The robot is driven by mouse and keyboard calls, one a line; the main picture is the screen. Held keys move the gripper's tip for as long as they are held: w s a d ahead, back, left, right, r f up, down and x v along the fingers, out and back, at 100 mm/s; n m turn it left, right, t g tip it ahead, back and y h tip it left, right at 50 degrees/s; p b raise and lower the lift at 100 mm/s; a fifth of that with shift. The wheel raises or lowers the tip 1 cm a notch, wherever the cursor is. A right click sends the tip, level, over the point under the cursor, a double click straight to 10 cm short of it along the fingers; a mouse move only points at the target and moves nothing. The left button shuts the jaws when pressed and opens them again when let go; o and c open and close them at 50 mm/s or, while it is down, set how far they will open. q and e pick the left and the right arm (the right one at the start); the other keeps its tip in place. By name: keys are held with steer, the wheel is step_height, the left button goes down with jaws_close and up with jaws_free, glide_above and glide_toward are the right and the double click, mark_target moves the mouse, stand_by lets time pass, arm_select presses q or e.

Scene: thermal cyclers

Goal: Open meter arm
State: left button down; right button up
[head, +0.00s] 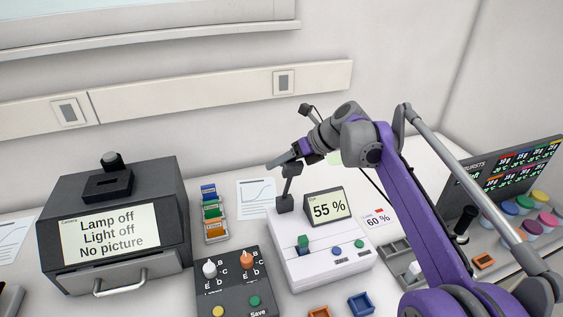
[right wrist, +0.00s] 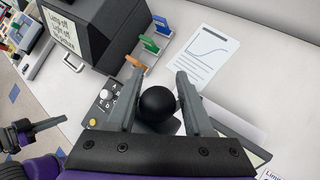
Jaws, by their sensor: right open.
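The white meter (head: 296,271) stands on the bench with a small screen reading 55 %. Its dark meter arm (head: 286,189) rises from the back left corner of the meter, and its upper end is at my right gripper (head: 284,160). In the right wrist view, the arm's round black knob (right wrist: 158,103) lies between the two open fingers of my right gripper (right wrist: 157,95). I cannot tell whether either finger touches the knob. The gripper hides the knob in the head view. My left gripper (right wrist: 33,130) shows small at the left of the right wrist view.
A dark camera box (head: 120,225) reading "Lamp off, Light off, No picture" stands at left. A rack of coloured slides (head: 213,215), a graph sheet (head: 257,198) and a dark control box (head: 231,280) lie between. Trays and coloured jars (head: 525,204) stand at right.

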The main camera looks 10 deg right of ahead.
steer(key=shift+o, duration=1.1)
steer(key=shift+w, duration=0.1)
steer(key=v, duration=1.1)
steer(key=shift+f, duration=0.1)
